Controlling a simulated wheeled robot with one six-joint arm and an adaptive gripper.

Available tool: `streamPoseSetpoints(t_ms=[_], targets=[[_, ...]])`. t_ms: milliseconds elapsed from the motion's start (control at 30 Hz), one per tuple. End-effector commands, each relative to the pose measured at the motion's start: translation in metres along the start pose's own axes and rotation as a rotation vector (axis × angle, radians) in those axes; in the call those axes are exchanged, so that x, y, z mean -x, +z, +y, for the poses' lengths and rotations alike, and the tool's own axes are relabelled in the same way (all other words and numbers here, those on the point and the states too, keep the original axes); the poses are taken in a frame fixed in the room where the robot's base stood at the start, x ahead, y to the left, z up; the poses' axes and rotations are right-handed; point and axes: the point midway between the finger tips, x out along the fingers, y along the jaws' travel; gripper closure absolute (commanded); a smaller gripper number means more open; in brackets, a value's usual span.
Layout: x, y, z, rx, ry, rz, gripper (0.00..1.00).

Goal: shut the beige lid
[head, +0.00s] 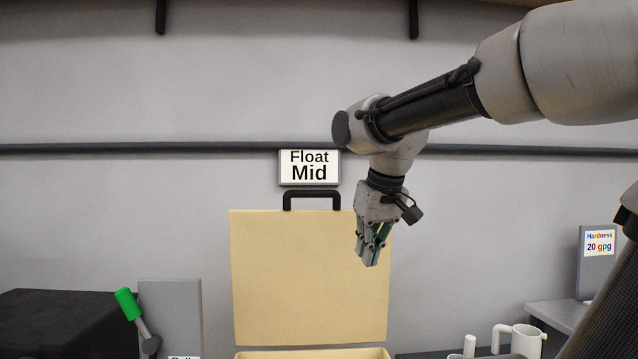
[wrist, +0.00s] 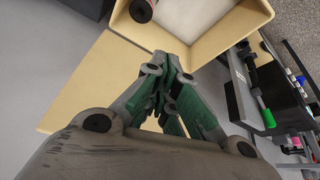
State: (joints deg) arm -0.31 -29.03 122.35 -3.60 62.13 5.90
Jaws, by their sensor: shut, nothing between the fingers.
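The beige lid (head: 300,285) stands open and upright in the head view, with a black handle (head: 311,195) on its top edge. The rim of the beige box (head: 315,354) shows just below it at the picture's bottom edge. My gripper (head: 369,262) is shut and empty, pointing down in front of the lid's right part. In the wrist view my gripper (wrist: 172,60) shows over the lid (wrist: 100,75) and the open box (wrist: 228,42). A dark round thing with a red part (wrist: 142,10) lies inside the box. Whether the fingers touch the lid cannot be told.
A green-handled lever (head: 127,304) on a grey panel (head: 172,310) stands left of the lid, beside a black box (head: 65,322). A "Float Mid" sign (head: 309,167) hangs above the handle. A "Hardness" display (head: 598,255) is at the far right.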

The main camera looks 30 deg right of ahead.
Motion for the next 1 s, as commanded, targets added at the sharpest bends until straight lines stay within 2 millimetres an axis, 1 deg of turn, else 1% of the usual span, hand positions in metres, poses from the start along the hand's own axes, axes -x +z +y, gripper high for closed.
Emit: streamPoseSetpoints(t_ms=[33, 67, 100, 167, 200, 267, 300, 367, 400, 500, 600, 700, 767, 867, 1000], targets=[[0.008, -0.024, 0.000, -0.009, 0.007, 0.010, 1.00], [0.014, -0.038, 0.001, -0.017, 0.012, 0.015, 1.00], [0.021, -0.059, 0.001, -0.029, 0.020, 0.024, 1.00], [0.033, -0.095, 0.002, -0.049, 0.034, 0.038, 1.00], [0.041, -0.121, 0.003, -0.066, 0.044, 0.050, 1.00], [0.053, -0.165, 0.004, -0.095, 0.062, 0.071, 1.00], [0.060, -0.193, 0.005, -0.118, 0.073, 0.086, 1.00], [0.068, -0.232, 0.007, -0.151, 0.090, 0.107, 1.00], [0.073, -0.254, 0.008, -0.173, 0.100, 0.123, 1.00], [0.079, -0.297, 0.010, -0.220, 0.121, 0.152, 1.00], [0.082, -0.324, 0.011, -0.255, 0.134, 0.175, 1.00], [0.084, -0.337, 0.012, -0.276, 0.140, 0.188, 1.00], [0.083, -0.340, 0.013, -0.281, 0.143, 0.191, 1.00], [0.076, -0.342, 0.014, -0.282, 0.143, 0.191, 1.00], [0.054, -0.345, 0.018, -0.282, 0.143, 0.189, 1.00]])
